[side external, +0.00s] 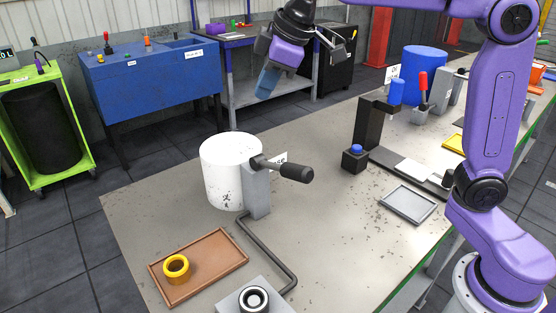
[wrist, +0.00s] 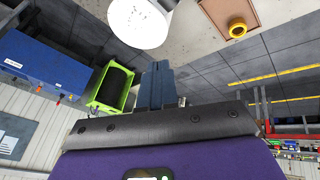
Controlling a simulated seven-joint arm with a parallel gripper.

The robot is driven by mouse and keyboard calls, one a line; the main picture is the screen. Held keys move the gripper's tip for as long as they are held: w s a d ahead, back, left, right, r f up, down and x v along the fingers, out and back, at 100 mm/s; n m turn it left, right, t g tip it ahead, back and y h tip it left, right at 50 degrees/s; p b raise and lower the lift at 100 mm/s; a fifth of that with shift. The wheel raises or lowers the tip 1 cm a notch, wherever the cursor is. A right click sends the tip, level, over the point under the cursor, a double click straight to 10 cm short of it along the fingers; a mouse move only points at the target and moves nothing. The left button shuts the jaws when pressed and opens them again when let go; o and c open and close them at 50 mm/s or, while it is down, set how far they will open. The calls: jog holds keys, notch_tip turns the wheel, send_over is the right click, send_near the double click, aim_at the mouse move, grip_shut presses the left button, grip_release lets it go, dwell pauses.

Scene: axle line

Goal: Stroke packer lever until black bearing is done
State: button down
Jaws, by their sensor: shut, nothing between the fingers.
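The packer is a white drum (side external: 230,172) with a grey post (side external: 257,190) at its side. Its lever ends in a black handle (side external: 296,173) that sticks out to the right, roughly level. A bent dark pipe (side external: 268,252) runs from the post's foot to a grey block at the front edge. A black bearing (side external: 254,299) with a pale ring sits on that block. My gripper (side external: 265,86) is shut and empty, in the air above and behind the drum, apart from the lever. In the wrist view the shut fingers (wrist: 157,86) point toward the drum (wrist: 138,22); the handle is not visible there.
A brown tray (side external: 226,249) with a yellow ring (side external: 177,267) lies in front of the drum. A dark press-like stand (side external: 368,128) with a blue-topped block, and a grey tray (side external: 408,205), stand to the right. Table space right of the handle is clear.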

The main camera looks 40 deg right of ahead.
notch_tip(320, 180, down, 2)
jog(key=shift+f, duration=0.15)
jog(key=shift+f, duration=0.1)
send_over(279, 168)
jog(key=w, duration=0.2)
jog(key=shift+s+d+f, duration=0.1)
jog(key=shift+d+f, duration=0.1)
jog(key=shift+f, duration=1.85)
jog(key=shift+s+d+f, duration=0.1)
jog(key=shift+d+f, duration=0.05)
jog(key=shift+f, duration=1.85)
jog(key=shift+s+f, duration=0.1)
jog(key=shift+f, duration=0.3)
